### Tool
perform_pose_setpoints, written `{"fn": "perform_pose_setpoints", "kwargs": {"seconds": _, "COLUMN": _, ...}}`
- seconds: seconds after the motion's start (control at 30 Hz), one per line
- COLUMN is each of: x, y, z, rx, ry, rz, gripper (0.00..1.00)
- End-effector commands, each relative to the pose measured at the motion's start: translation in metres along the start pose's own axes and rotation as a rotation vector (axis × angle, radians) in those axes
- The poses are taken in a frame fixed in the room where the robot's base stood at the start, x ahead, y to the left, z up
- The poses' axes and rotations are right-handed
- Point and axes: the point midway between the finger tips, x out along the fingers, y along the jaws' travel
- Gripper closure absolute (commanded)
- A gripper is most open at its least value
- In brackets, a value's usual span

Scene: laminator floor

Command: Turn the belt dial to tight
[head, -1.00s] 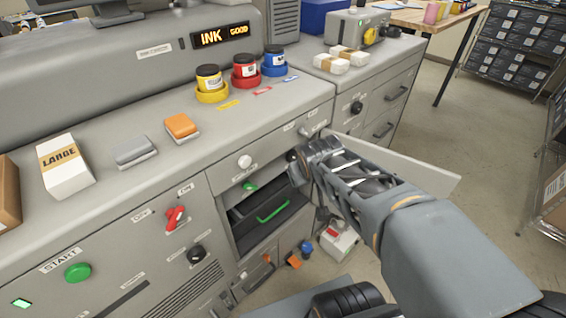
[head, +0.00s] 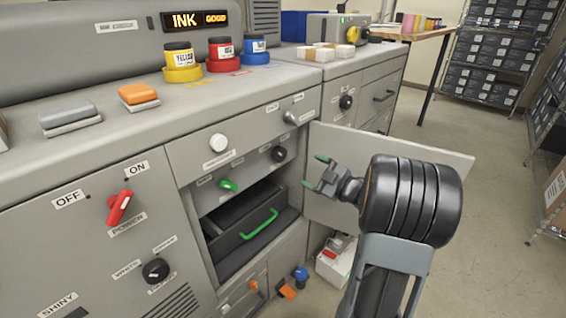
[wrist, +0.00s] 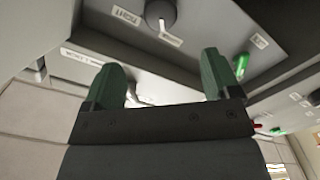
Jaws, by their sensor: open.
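An open door panel (head: 405,165) sticks out right of the cabinet, behind my gripper. A white knob (head: 218,142), a black knob (head: 278,154) and a green lever (head: 228,185) are nearby. A dark drawer with a green handle (head: 260,226) lies below. Floor is free at right.

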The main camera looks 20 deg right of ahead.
Motion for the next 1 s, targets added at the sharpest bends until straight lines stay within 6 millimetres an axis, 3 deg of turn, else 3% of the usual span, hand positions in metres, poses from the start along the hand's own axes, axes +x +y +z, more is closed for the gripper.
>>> {"fn": "perform_pose_setpoints", "kwargs": {"seconds": 0.6, "x": 0.106, "y": -0.001, "z": -0.001, "rx": 0.000, "ry": 0.005, "rz": -0.002, "gripper": 0.18}}
{"fn": "perform_pose_setpoints", "kwargs": {"seconds": 1.0, "x": 0.130, "y": 0.000, "z": -0.002, "rx": 0.001, "ry": 0.005, "rz": 0.000, "gripper": 0.18}}
